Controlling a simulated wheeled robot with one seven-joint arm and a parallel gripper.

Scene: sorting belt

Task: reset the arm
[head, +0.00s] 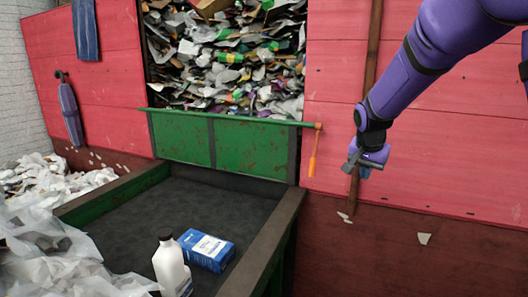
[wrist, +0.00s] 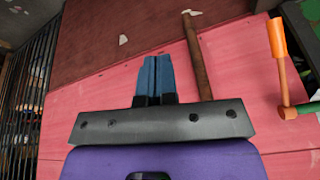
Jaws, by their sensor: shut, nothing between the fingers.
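My gripper (head: 361,165) is at the end of my purple arm, at the right in the head view, in front of the red wall panels. In the wrist view my gripper (wrist: 157,62) shows its two blue fingers side by side and touching, with nothing between them. It is clear of the belt and of the objects on it.
A white bottle (head: 171,268) and a blue carton (head: 206,250) are on the dark belt (head: 130,220). A green gate (head: 225,143) with an orange handle (head: 313,155) closes the belt's far end, left of my gripper. Waste film (head: 40,245) lies at left. A wooden pole (wrist: 196,58) stands near my fingers.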

